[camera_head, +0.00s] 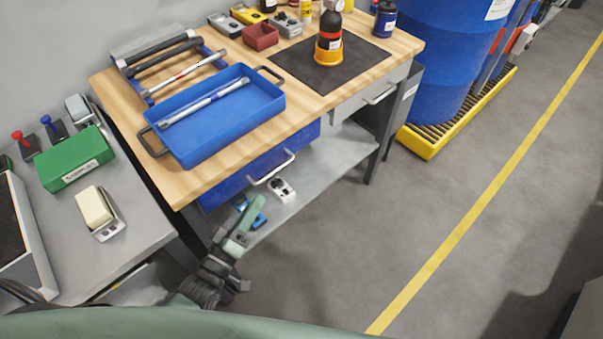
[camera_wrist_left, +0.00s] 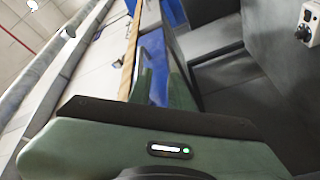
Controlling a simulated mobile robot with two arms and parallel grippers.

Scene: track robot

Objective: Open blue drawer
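The blue drawer (camera_head: 226,186) sits under the left part of the wooden workbench top, with a pale bar handle (camera_head: 272,169) on its front. It looks closed, its front near the bench edge. In the left wrist view a blue surface (camera_wrist_left: 155,62) beside the wooden edge appears to be the drawer front. My left gripper (camera_head: 257,207) is below and in front of the drawer, apart from the handle as seen from the head. Its fingers are too small and overlapped to tell their opening. My right gripper is not in view.
A blue tray (camera_head: 222,125) rests on the workbench top (camera_head: 185,185). A grey drawer (camera_head: 375,92) is to the right. A lower shelf (camera_head: 325,160) holds a small white device (camera_head: 282,189). A grey side table (camera_head: 150,235) stands left.

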